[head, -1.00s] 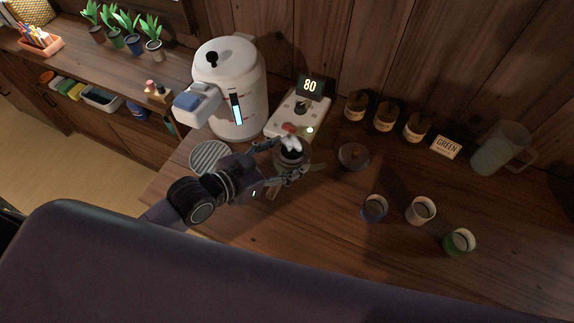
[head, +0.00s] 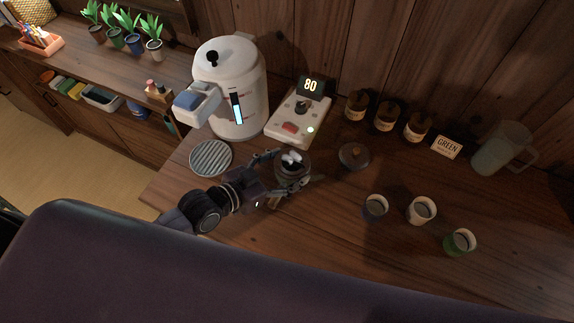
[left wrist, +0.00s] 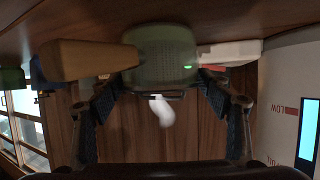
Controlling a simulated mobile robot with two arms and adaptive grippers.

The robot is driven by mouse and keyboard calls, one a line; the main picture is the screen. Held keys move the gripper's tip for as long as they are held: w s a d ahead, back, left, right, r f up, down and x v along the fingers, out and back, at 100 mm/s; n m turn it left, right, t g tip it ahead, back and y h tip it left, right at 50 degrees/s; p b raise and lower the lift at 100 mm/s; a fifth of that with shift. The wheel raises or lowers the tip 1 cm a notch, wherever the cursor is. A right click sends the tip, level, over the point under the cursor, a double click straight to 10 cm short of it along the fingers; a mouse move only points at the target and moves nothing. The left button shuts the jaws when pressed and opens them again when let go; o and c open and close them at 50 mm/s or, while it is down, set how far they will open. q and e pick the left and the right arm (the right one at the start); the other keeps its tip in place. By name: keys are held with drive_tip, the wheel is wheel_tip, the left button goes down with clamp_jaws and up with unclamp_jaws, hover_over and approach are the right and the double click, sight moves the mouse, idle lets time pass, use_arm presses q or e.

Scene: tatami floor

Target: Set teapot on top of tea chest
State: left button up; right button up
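The teapot (head: 293,169) is a dark, greenish pot with its top open and white puffs over it. It shows as a green body in the left wrist view (left wrist: 160,50), with a wooden side handle (left wrist: 85,60). My left gripper (head: 290,176) has its fingers against both sides of the pot; the fingers also show in the left wrist view (left wrist: 160,88). Whether the pot touches the table is unclear. A dark round lid (head: 354,156) with a knob lies apart on the table. I cannot make out a tea chest. My right gripper is not in view.
A white kettle (head: 231,90) and a control base reading 80 (head: 290,128) stand behind the pot. A round striped grate (head: 211,157) is left. Three cups (head: 422,210), several brown jars (head: 386,118), a GREEN sign (head: 447,147) and a glass pitcher (head: 500,150) are right. The front table is clear.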

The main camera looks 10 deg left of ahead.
use_arm(q)
drive_tip(key=shift+o, duration=0.8)
drive_tip(key=shift+r, duration=0.2)
drive_tip(key=shift+s+a, duration=0.25)
drive_tip(key=shift+s, duration=0.05)
drive_tip(key=v, duration=1.1)
drive_tip(key=shift+b, duration=0.4)
drive_tip(key=shift+s, duration=0.1)
